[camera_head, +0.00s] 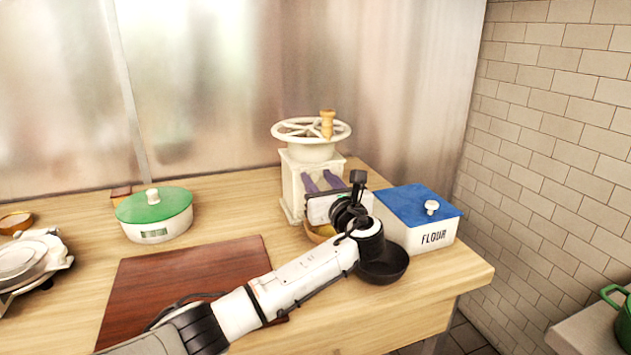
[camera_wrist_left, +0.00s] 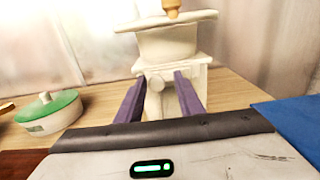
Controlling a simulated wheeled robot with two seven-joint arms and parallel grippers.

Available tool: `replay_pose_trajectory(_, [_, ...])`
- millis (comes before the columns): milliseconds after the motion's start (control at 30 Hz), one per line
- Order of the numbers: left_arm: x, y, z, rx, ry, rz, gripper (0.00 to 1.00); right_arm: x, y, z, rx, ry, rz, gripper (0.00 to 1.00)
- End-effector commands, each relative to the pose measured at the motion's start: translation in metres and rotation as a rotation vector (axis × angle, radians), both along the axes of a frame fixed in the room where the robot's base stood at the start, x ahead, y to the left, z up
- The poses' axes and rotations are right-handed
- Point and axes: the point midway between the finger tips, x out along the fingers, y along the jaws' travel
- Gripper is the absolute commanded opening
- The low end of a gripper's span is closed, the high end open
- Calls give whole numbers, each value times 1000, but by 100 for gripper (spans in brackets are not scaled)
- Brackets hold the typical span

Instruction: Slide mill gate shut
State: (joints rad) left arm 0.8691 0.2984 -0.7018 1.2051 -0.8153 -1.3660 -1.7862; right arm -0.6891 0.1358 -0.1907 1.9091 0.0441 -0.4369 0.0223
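The cream mill (camera_head: 296,190) stands at the back of the wooden counter, with a spoked wheel and a wooden crank knob on top. It also shows in the left wrist view (camera_wrist_left: 168,45). A small pale round knob (camera_wrist_left: 156,83) sits on its front, which may belong to the gate; the gate itself I cannot make out clearly. My left gripper (camera_head: 320,180) is at the mill's front with its purple fingers pointing at it. In the left wrist view the fingers (camera_wrist_left: 160,80) are apart, with the knob between them and gaps beside it. My right gripper is not in view.
A white flour box with a blue lid (camera_head: 415,200) stands right of the mill. A dark bowl (camera_head: 385,268) and a partly hidden wooden bowl (camera_head: 316,236) are near my wrist.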

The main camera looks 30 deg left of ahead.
Motion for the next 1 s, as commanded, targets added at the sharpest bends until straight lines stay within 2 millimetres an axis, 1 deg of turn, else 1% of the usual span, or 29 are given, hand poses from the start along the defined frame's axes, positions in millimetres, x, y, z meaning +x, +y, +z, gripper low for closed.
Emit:
replay_pose_trajectory(267, [-1,1,0,0,0,4,38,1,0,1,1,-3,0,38])
replay_pose_trajectory(367, [-3,-3,0,0,0,3,38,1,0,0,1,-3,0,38])
replay_pose_trajectory(467, [-11,-13,-1,0,0,0,38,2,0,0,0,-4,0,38])
replay_pose_trajectory(700, [-42,-49,-1,-2,1,-1,38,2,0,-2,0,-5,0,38])
replay_pose_trajectory(800, [-53,-62,-1,-2,-1,-1,38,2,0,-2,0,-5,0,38])
replay_pose_trajectory(900, [-61,-72,0,0,0,-1,38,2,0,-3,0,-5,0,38])
replay_pose_trajectory(1000, [-66,-76,0,0,0,2,38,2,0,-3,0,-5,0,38])
